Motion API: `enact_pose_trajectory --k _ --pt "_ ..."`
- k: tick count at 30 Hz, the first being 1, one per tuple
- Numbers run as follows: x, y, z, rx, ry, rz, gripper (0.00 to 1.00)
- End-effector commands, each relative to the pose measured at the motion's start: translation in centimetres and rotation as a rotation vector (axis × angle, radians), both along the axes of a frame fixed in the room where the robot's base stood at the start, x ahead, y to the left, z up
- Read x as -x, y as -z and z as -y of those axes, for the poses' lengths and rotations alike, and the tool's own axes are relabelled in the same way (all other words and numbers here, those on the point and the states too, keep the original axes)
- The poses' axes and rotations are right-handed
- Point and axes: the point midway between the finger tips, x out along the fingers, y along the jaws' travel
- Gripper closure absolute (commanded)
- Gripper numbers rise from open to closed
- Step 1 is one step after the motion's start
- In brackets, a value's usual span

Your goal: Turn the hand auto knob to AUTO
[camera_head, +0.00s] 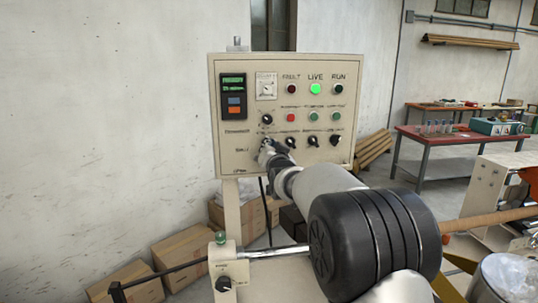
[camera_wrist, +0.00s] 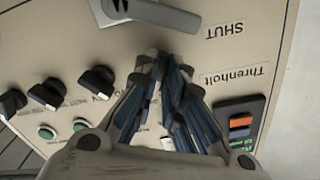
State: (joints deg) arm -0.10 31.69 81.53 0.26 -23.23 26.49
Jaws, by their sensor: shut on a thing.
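The control panel (camera_head: 225,160) is a cream box on a post. My gripper (camera_head: 266,147) is at its lower left part, left of a row of black knobs. In the wrist view, which is upside down, the fingers of my gripper (camera_wrist: 164,62) are shut on a small knob at the panel face. The fingers hide most of it; it may be the hand auto knob, but its label and pointer cannot be read. The neighbouring black knob (camera_wrist: 98,82) stands clear, beside the fingers.
A grey lever (camera_wrist: 155,14) sits close to the fingertips, near the "SHUT" label. Another black knob (camera_head: 267,118) and a green-lit lamp (camera_head: 315,89) are higher on the panel. Cardboard boxes (camera_head: 182,250) lie below. A red-edged table (camera_head: 440,137) stands at right.

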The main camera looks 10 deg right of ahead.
Motion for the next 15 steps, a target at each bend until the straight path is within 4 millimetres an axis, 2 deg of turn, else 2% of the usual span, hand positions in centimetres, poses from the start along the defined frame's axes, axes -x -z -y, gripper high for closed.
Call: enact_pose_trajectory --k 6,15 --pt "0.0 0.05 0.01 -0.102 0.0 0.001 1.0" --pt "0.0 -0.01 0.0 -0.157 0.0 0.0 1.0"
